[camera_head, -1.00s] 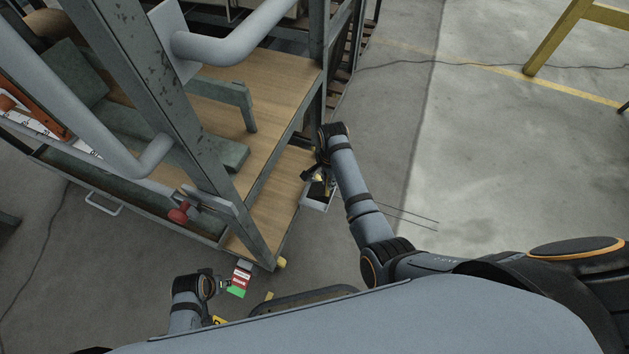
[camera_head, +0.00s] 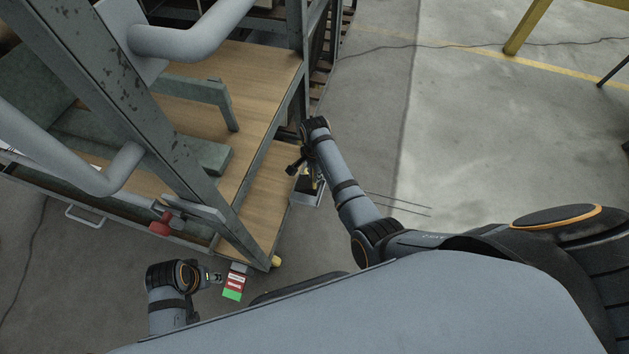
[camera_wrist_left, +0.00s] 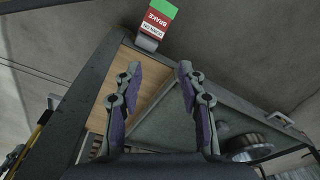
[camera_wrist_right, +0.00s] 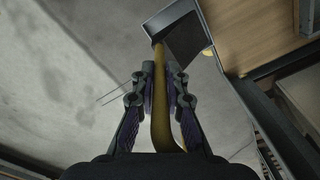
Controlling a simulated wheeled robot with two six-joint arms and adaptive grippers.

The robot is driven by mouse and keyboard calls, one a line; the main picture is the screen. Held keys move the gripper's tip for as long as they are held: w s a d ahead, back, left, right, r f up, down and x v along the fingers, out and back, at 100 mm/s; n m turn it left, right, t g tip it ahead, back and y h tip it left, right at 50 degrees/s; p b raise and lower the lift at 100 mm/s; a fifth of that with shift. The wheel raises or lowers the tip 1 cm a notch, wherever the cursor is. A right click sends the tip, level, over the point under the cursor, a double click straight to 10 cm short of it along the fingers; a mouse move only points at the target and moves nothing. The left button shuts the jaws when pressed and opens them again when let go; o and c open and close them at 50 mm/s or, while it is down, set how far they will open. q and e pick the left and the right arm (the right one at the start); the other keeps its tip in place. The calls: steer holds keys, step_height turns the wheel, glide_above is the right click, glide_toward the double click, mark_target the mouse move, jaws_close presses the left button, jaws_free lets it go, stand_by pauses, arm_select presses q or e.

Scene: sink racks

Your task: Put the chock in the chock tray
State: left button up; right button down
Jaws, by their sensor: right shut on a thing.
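My right gripper (camera_head: 314,176) is beside the right edge of the rack, over a small grey tray (camera_head: 307,201) with a dark inside. In the right wrist view, the right gripper (camera_wrist_right: 160,75) is shut on a yellow bar, seemingly the handle of the chock (camera_wrist_right: 160,125). The bar's far end reaches the dark, grey-rimmed tray (camera_wrist_right: 168,17). The chock's body cannot be told apart from the tray's dark inside. My left gripper (camera_head: 216,278) is low at the rack's front corner. In the left wrist view the left gripper (camera_wrist_left: 159,70) is open and empty.
The metal rack has wooden shelves (camera_head: 262,80) and a thick post (camera_head: 170,150). Grey pipes (camera_head: 195,35) cross in front. A red, white and green brake label (camera_head: 234,283) hangs near my left gripper. A red knob (camera_head: 160,224) sticks out. Open floor (camera_head: 480,140) lies right.

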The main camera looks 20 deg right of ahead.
step_height(320, 180, down, 4)
steer(key=shift+r+b, duration=0.25)
steer(key=shift+b, duration=0.7)
arm_select(q)
steer(key=r, duration=0.2)
steer(key=d+r, duration=0.1)
steer(key=shift+s+r, duration=0.1)
steer(key=shift+s, duration=0.15)
arm_select(e)
steer(key=shift+f, duration=0.25)
steer(key=c, duration=1.4)
jaws_free()
